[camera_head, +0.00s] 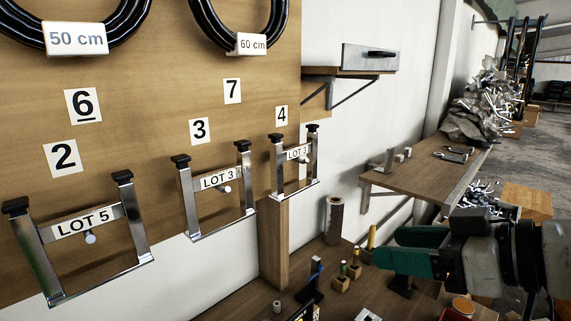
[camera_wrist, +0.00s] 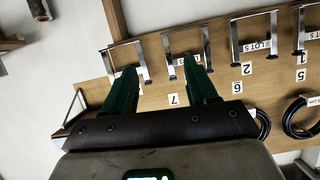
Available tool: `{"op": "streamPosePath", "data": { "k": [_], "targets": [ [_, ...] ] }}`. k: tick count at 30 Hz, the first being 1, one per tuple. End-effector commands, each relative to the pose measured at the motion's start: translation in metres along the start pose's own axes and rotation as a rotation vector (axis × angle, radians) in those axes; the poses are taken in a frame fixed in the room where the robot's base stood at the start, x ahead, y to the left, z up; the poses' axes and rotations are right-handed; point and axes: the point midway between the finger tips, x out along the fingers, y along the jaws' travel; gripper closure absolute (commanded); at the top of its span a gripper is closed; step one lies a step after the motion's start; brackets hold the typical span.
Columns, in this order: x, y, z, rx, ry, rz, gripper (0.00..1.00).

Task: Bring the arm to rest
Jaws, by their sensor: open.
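My gripper (camera_head: 385,247) has green fingers and reaches in from the right in the head view, above the workbench. Its fingers are apart and nothing is between them. In the wrist view the fingers of my gripper (camera_wrist: 160,72) point toward the wooden board (camera_wrist: 222,82), which appears upside down with its metal frames and number cards. I cannot tell how far the fingertips are from the board. The arm behind the gripper runs off the right edge of the head view.
The wooden board (camera_head: 170,75) carries metal frames, including one labelled LOT 5 (camera_head: 88,222), and black coiled hoses (camera_head: 241,25). Below, a bench holds small tools and a brown tube (camera_head: 334,220). A wooden shelf (camera_head: 425,172) and a scrap pile (camera_head: 485,105) stand behind the gripper.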

Motion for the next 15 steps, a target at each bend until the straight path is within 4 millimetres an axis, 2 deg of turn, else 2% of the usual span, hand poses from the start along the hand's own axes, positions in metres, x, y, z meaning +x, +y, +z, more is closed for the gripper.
{"op": "streamPosePath", "data": {
  "k": [8, 11, 15],
  "targets": [
    [0.013, 0.009, 0.038, 0.096, -0.044, 0.031, 0.43],
    [0.018, 0.013, 0.058, 0.142, -0.069, 0.05, 0.43],
    [0.026, 0.018, 0.094, 0.221, -0.118, 0.085, 0.43]
  ]
}}
